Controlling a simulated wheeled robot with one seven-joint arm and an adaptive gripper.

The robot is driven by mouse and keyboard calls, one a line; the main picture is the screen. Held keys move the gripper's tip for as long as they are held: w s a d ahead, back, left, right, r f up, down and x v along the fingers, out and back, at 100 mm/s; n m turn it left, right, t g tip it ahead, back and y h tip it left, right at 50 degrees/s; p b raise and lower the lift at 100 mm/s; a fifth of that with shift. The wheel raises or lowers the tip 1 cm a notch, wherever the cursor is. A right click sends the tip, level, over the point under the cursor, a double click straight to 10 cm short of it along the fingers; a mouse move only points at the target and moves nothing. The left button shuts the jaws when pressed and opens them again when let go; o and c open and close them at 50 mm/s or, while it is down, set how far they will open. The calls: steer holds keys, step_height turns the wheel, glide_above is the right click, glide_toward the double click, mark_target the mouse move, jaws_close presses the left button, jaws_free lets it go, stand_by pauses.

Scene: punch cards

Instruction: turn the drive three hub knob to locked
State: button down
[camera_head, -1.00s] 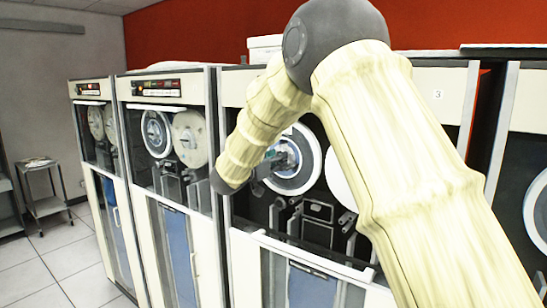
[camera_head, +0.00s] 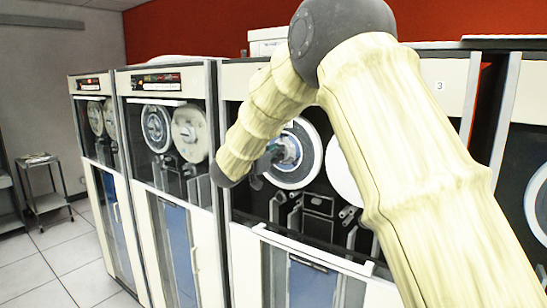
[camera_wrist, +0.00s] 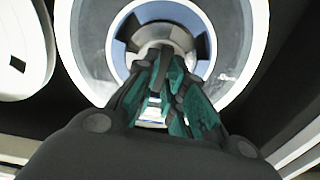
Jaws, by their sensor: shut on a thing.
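Drive three (camera_head: 452,85) is the tall cream cabinet marked "3", partly hidden behind my arm. Its left tape reel (camera_head: 312,155) is white with a blue ring around the hub. In the wrist view, the silver hub knob (camera_wrist: 160,33) sits at the centre of the reel, inside a dark and blue ring. My gripper (camera_wrist: 165,65) reaches it from below in that view, its teal-padded fingers closed together on the knob. I cannot read any lock marking on the knob.
A second white reel (camera_head: 342,175) is right of the hub, partly behind my arm. Other tape drives (camera_head: 165,85) stand to the left, and another is at the right edge. A small cart (camera_head: 44,185) stands far left on open tiled floor.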

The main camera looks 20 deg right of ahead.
steer(key=m+b, duration=0.5)
steer(key=b, duration=0.3)
steer(key=m+b, duration=0.6)
steer(key=b, duration=0.2)
steer(key=m+b, duration=0.6)
steer(key=b, duration=0.2)
steer(key=shift+s+d+f, duration=0.15)
steer(key=shift+d+f, duration=0.15)
steer(key=shift+f, duration=0.05)
steer(key=shift+r, duration=0.1)
steer(key=c, duration=1.5)
jaws_free()
steer(key=shift+d, duration=0.1)
steer(key=shift+s+a, duration=0.1)
steer(key=shift+a, duration=0.2)
steer(key=v, duration=1.1)
steer(key=shift+s+a, duration=0.2)
steer(key=shift+s, duration=0.05)
